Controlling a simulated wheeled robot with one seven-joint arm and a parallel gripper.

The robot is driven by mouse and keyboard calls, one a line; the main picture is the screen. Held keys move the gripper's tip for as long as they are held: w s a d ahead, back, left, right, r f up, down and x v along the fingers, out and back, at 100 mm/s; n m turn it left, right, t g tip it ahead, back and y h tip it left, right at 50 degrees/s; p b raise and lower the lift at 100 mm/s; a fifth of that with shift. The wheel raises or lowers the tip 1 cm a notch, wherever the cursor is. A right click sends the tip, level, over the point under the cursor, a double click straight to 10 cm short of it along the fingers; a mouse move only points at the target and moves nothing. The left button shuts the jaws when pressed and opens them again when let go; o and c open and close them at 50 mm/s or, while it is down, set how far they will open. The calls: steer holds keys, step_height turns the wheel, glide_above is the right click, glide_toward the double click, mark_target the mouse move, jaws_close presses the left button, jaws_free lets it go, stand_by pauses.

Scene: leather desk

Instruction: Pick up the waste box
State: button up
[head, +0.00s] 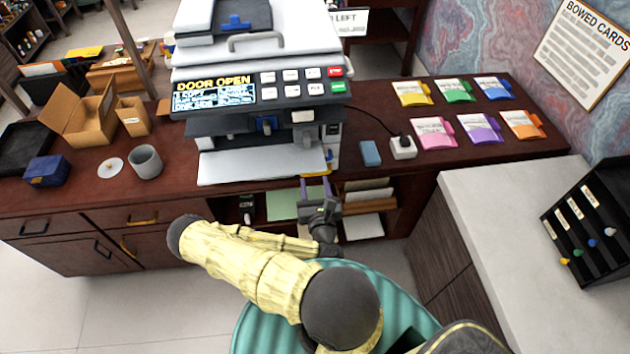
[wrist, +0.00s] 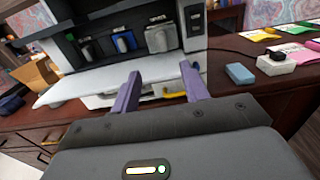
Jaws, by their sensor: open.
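The printer (head: 262,95) stands on the desk with its front door panel (head: 255,167) folded down. Its screen reads "DOOR OPEN". In the wrist view, grey and blue parts (wrist: 124,42) show inside the open front. No label marks the waste box; a pale part with a yellow handle (wrist: 174,95) shows low at the printer front, partly behind my fingers, and may be it. My gripper (head: 315,182) is open and empty, just in front of the desk edge below the panel. Its purple fingers (wrist: 160,78) point towards the printer, with nothing between them.
Left of the printer are an open cardboard box (head: 88,122), a grey cup (head: 146,162) and a dark blue box (head: 47,171). Right are a blue block (head: 370,153), a white socket box (head: 403,147) and several coloured packets (head: 433,133). Open shelves (head: 368,205) lie below.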

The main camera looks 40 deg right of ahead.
steer(key=shift+s, duration=0.25)
steer(key=shift+w, duration=0.1)
